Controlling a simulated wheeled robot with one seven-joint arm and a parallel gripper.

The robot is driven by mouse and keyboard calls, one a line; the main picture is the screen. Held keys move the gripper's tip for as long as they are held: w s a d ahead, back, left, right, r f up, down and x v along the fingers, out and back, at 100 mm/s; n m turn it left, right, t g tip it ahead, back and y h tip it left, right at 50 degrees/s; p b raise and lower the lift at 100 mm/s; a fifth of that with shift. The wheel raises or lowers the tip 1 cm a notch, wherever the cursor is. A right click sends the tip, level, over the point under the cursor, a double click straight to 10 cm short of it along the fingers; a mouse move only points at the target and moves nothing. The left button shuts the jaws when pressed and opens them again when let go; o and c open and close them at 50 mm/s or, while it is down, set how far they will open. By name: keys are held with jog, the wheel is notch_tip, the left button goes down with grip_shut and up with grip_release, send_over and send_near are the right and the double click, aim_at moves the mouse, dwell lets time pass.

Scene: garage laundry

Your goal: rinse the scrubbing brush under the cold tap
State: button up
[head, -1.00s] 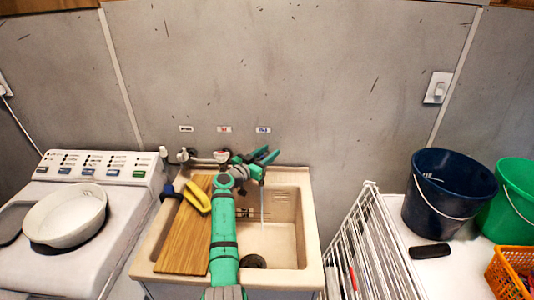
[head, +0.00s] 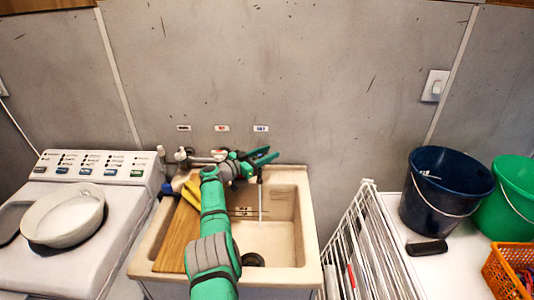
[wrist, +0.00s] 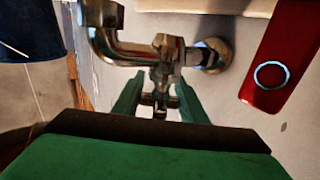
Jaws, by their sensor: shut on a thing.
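My gripper (head: 262,160) is at the rightmost tap on the wall, below the blue label (head: 261,128). In the wrist view its green fingers (wrist: 157,100) are shut on the tap's handle (wrist: 160,78). The metal spout (wrist: 103,38) shows beside them. A thin stream of water (head: 261,203) falls from this tap into the beige sink (head: 308,225). A yellow thing (head: 189,190), perhaps the scrubbing brush, lies at the far end of the wooden board and is partly hidden by my arm.
The wooden board (head: 178,245) covers the sink's left side. A washing machine (head: 60,263) with a white bowl (head: 63,218) stands left. A white rack (head: 343,240) stands right, beside a navy bucket (head: 440,180), green bucket (head: 510,190) and orange basket (head: 505,270).

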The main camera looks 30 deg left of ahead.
jog(key=shift+a+r, duration=0.2)
jog(key=shift+r, duration=0.15)
jog(key=o, duration=1)
jog(key=shift+o, duration=0.2)
jog(key=shift+d, duration=0.15)
jog(key=shift+d, duration=0.1)
jog(key=r, duration=0.4)
jog(key=shift+s+d, duration=0.1)
jog(key=shift+s, duration=0.3)
jog(key=s+d+r, duration=0.6)
jog(key=s+r, duration=0.3)
jog(key=s, duration=0.2)
jog(key=shift+s+d, duration=0.2)
jog(key=shift+d, duration=0.15)
